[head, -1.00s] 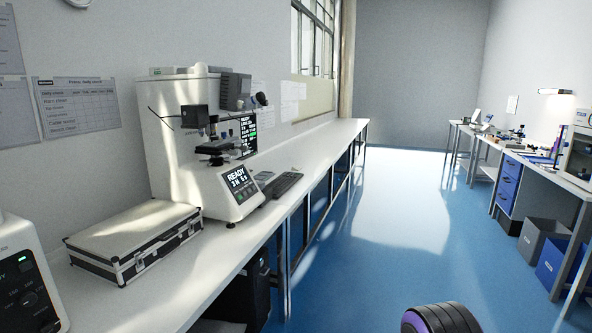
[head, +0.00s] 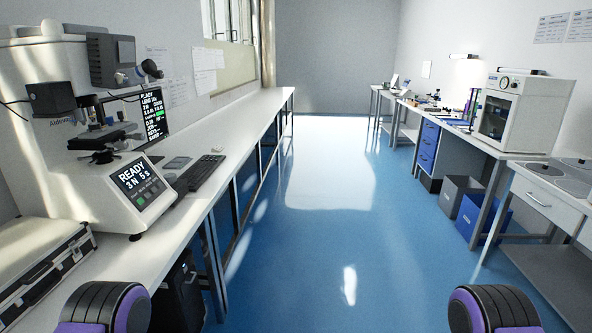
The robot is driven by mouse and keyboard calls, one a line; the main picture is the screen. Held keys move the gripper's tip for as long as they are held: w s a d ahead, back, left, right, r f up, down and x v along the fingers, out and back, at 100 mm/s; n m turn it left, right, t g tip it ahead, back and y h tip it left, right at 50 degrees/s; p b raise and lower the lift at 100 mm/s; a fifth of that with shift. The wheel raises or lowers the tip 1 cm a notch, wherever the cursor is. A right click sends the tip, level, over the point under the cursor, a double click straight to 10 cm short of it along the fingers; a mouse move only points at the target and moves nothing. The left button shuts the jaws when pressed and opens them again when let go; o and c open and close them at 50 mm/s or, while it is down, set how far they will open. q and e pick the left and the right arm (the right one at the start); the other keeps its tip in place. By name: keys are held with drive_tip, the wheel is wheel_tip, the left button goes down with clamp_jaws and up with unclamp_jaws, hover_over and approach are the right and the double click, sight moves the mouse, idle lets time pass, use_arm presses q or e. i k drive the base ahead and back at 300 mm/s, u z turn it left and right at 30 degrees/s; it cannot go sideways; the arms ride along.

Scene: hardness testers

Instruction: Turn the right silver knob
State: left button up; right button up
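A white hardness tester (head: 40,130) stands on the left bench, cut off by the left edge of the head view. Its tilted screen (head: 139,186) reads READY. A dark eyepiece part (head: 151,68) sticks out to the right of its grey head box (head: 110,60), with a small greyish round part (head: 121,78) beside it. I cannot tell whether this is a silver knob; no silver knob shows clearly. Neither gripper is in view. Only black and purple links of my two arms show at the bottom edge, left and right, apart from the tester.
The left bench (head: 245,112) carries a keyboard (head: 201,173) and a silver-edged case (head: 40,265). The blue floor (head: 330,230) is clear down the middle. On the right stand a white oven (head: 513,112), a grey bin (head: 458,196) and a blue bin (head: 480,218).

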sight(137, 136)
drive_tip(key=z, duration=0.5)
drive_tip(key=i, duration=2.9)
drive_tip(key=u, duration=1.4)
drive_tip(key=i, duration=0.6)
drive_tip(key=u, duration=0.45)
